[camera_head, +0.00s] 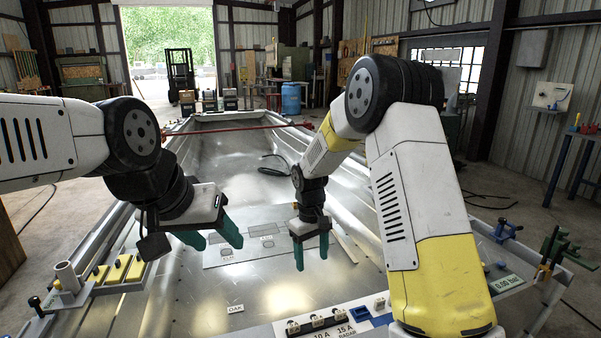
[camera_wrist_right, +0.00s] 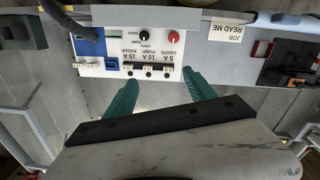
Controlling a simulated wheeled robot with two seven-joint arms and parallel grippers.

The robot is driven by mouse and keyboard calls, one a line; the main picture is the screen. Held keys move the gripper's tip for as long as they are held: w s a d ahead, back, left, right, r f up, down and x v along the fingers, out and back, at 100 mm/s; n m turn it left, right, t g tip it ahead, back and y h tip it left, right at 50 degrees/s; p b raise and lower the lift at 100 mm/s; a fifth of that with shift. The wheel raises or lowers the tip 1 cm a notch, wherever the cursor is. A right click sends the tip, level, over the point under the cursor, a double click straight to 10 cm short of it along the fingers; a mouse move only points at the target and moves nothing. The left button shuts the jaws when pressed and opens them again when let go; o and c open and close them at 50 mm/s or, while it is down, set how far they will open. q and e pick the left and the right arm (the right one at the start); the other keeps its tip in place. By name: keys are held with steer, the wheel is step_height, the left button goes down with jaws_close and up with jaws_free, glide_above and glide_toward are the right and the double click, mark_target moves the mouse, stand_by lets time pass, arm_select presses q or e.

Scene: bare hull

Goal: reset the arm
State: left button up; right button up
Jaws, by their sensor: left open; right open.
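My left gripper (camera_head: 212,238) is open and empty, with green fingers, hanging over the left side of the metal hull (camera_head: 190,285). My right gripper (camera_head: 311,250) is open and empty above the hull floor near the middle, its green fingers pointing down. My right arm (camera_head: 413,190) bends across the right half of the head view. In the right wrist view the right gripper's fingers (camera_wrist_right: 160,95) stand apart with nothing between them. A white switch panel (camera_wrist_right: 112,50) shows beyond them.
The panel (camera_head: 292,328) stands at the hull's near edge, partly cut off. A plate marked with outlines (camera_head: 240,250) lies on the hull floor. Yellow blocks (camera_head: 118,270) sit on the left ledge. A red bar (camera_head: 230,128) crosses the hull farther back. A blue barrel (camera_head: 291,98) stands behind.

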steer(key=s+d+r+m+t+y, duration=0.1)
steer(key=s+d+r+m, duration=0.15)
steer(key=s+r, duration=0.45)
steer(key=s+d+r+m+t+y, duration=0.15)
steer(key=d+r, duration=0.25)
steer(key=r, duration=0.6)
steer(key=s+d+r+m+t, duration=0.1)
steer(key=s+d+r+t, duration=0.1)
steer(key=s, duration=0.6)
steer(key=s+d+r+m+t, duration=0.1)
steer(key=s+r, duration=0.3)
steer(key=s, duration=0.4)
steer(key=shift+s+d+r+t, duration=0.25)
steer(key=shift+d+t, duration=0.2)
steer(key=shift+d, duration=0.3)
